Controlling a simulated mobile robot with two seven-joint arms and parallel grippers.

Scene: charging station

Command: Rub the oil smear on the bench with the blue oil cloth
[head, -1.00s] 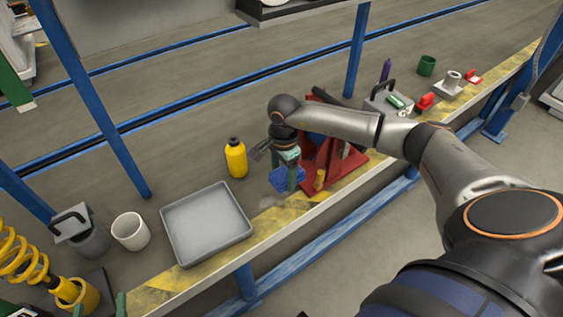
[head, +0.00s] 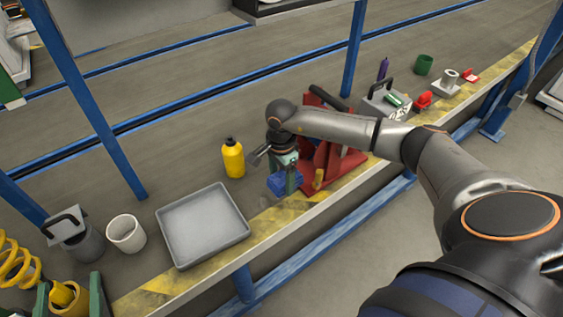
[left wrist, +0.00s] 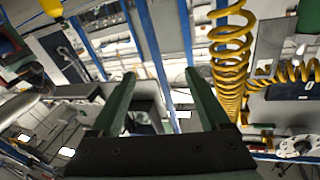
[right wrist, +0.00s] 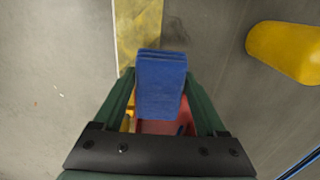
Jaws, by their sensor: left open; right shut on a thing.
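The blue oil cloth (right wrist: 161,85) is a folded pad held between the fingers of my right gripper (right wrist: 160,92). In the head view the cloth (head: 284,184) is above the bench's striped front edge, left of a red stand. I cannot tell whether it touches the bench. The oil smear (right wrist: 175,32) is a faint dark patch beside and partly on the yellow strip, just beyond the cloth in the right wrist view. My left gripper (head: 70,299) is open and empty at the lower left of the head view, in front of a yellow coil.
A grey tray (head: 203,258) lies left of the cloth, and a yellow bottle (head: 233,159) stands behind it. The red stand (head: 330,165) is close on the right. A white cup (head: 126,233) and a yellow coiled hose (head: 18,262) are further left. Blue posts rise from the bench.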

